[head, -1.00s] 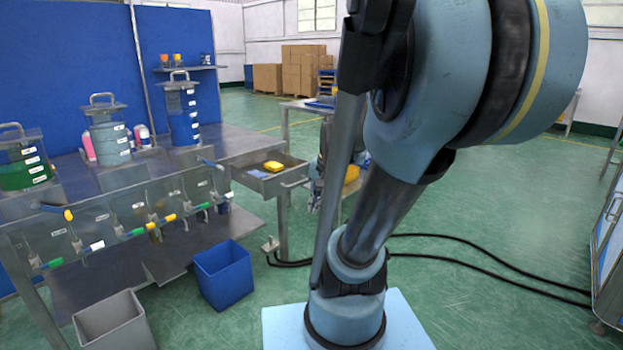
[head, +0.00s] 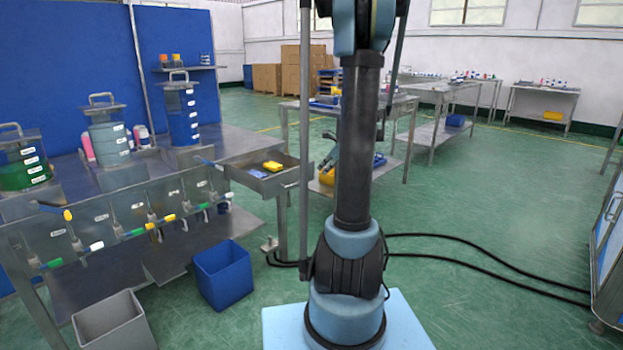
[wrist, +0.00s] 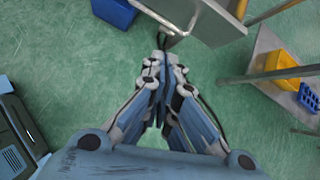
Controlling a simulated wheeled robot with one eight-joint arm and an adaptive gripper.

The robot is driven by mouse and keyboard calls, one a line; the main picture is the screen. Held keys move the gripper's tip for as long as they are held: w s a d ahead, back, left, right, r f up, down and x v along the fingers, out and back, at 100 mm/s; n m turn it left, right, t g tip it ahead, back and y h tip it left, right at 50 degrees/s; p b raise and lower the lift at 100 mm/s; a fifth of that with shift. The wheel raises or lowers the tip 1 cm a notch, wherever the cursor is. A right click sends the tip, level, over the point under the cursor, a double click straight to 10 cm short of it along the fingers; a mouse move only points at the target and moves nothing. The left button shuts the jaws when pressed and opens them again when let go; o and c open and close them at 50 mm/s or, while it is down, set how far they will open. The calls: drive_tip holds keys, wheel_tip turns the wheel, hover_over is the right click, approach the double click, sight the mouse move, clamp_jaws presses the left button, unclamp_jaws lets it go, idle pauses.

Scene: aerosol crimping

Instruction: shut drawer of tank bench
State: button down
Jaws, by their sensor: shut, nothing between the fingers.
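The tank bench (head: 240,142) stands at the left in the head view. Its grey metal drawer (head: 284,180) is pulled out at the bench's right end, with a yellow item (head: 272,166) and a blue item (head: 258,174) inside. In the wrist view a grey metal panel (wrist: 205,22), seemingly the drawer, is at the top. My gripper (wrist: 162,44) is shut and empty, its fingertips close beside that panel's edge. I cannot tell whether they touch it.
A blue bin (head: 223,274) and a grey bin (head: 114,322) stand on the floor before the bench. Several labelled tanks and valves are on the bench. Another table (head: 300,104) stands behind my arm. Black cables (head: 480,262) cross open green floor at the right.

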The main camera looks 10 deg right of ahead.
sight(312, 175)
drive_tip(key=w+d+f+m, duration=0.2)
drive_tip(key=w+d+m, duration=0.2)
drive_tip(key=w, duration=0.1)
drive_tip(key=shift+t, duration=0.4)
drive_tip(key=shift+w+a+r+x, duration=0.25)
drive_tip(key=shift+r+x, duration=0.1)
drive_tip(key=shift+x, duration=1.75)
drive_tip(key=shift+w+a+r+x, duration=0.3)
drive_tip(key=shift+r+x, duration=0.05)
drive_tip(key=shift+x, duration=1.75)
drive_tip(key=shift+w+a+r+x, duration=0.25)
drive_tip(key=shift+r+x, duration=0.1)
drive_tip(key=shift+x, duration=1.8)
drive_tip(key=shift+r, duration=0.1)
